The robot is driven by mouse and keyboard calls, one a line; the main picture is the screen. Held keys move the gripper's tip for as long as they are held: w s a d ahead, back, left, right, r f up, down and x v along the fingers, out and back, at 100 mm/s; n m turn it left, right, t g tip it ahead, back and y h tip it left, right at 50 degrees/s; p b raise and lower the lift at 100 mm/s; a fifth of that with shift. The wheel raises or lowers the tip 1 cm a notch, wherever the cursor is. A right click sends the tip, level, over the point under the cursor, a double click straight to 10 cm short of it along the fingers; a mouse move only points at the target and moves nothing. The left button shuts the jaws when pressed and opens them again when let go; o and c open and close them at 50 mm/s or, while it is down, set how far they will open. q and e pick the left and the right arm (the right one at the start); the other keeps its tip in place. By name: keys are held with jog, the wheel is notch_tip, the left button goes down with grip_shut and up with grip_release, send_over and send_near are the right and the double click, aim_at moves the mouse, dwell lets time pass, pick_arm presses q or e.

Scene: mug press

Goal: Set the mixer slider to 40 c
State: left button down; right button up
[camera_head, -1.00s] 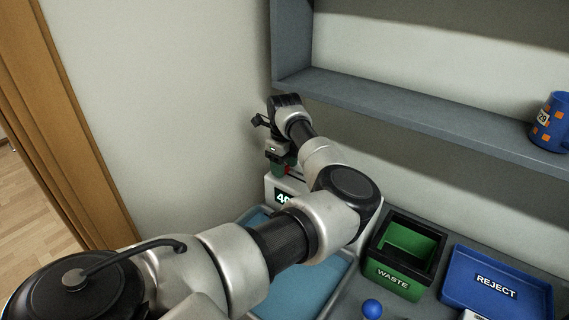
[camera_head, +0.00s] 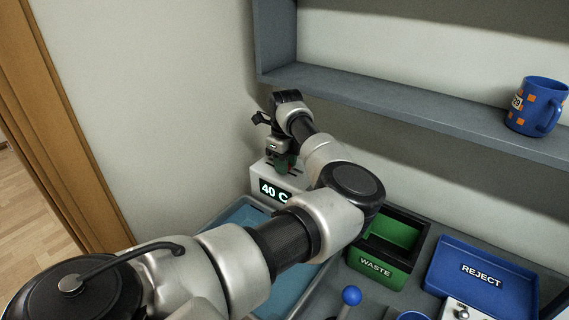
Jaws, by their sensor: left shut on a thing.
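The mixer (camera_head: 258,176) is a pale box against the back wall, at the left end of the counter. Its dark display (camera_head: 273,191) reads "40 C" in light digits. My left gripper (camera_head: 283,166) reaches down onto the top of the mixer, at the slider. It is shut on the slider, which my gripper and wrist largely hide. The fingertips are small and partly hidden. My left arm crosses the picture from the lower left and covers the mixer's right part. My right gripper is not in view.
A blue basin (camera_head: 234,218) lies below the mixer, partly behind my arm. A green WASTE bin (camera_head: 378,268) and a blue REJECT tray (camera_head: 440,262) stand to the right. A blue-knobbed lever (camera_head: 351,295) rises in front. A blue mug (camera_head: 536,104) sits on the grey shelf (camera_head: 400,110).

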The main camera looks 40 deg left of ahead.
pick_arm(q)
jog(key=c, duration=1.2)
grip_release()
jog(key=shift+s+a, duration=0.1)
jog(key=shift+a, duration=0.85)
jog(key=o, duration=0.3)
jog(key=shift+d, duration=0.15)
jog(key=shift+d+r, duration=0.1)
jog(key=shift+d, duration=0.05)
jog(key=shift+r, duration=0.35)
notch_tip(320, 180, up, 10)
jog(key=b, duration=0.3)
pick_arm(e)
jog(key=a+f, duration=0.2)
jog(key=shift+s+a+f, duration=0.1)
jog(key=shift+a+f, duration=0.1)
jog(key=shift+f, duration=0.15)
